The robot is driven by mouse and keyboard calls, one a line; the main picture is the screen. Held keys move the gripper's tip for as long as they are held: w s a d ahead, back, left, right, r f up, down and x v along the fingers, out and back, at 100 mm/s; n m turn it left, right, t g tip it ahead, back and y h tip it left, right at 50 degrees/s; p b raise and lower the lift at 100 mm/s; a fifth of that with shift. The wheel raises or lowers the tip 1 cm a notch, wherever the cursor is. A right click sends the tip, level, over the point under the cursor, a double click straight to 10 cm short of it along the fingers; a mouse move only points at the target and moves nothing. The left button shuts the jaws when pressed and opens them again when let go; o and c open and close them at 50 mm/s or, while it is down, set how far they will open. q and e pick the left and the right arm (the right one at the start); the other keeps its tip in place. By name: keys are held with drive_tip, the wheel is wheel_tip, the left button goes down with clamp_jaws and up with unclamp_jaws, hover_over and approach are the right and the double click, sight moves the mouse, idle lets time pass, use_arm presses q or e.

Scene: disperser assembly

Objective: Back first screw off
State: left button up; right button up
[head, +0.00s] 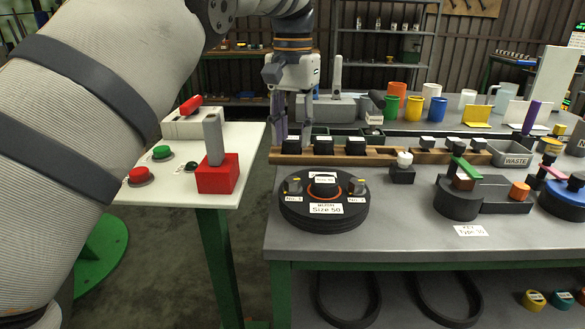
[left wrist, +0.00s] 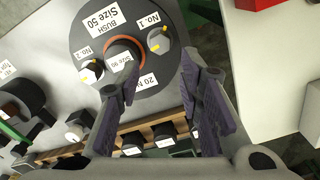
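A round black disc (head: 322,216), labelled "BUSH Size 50", lies on the grey table at its left end. My left gripper (head: 293,143) is open and empty, fingers down, behind the disc near the wooden rack. My right gripper is out of view.
A wooden rack (head: 400,157) with black blocks runs behind the disc. A small black block with a white knob (head: 403,170) and a keyed black assembly (head: 458,199) stand to the right. A white side table (head: 240,136) with a red block (head: 217,175) stands left across a gap.

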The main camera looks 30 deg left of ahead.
sight(293, 180)
use_arm(q)
wheel_tip(293, 180, down, 10)
drive_tip(key=shift+r+p, duration=0.15)
drive_tip(key=shift+p, duration=0.2)
drive_tip(key=shift+c, duration=0.3)
clamp_jaws()
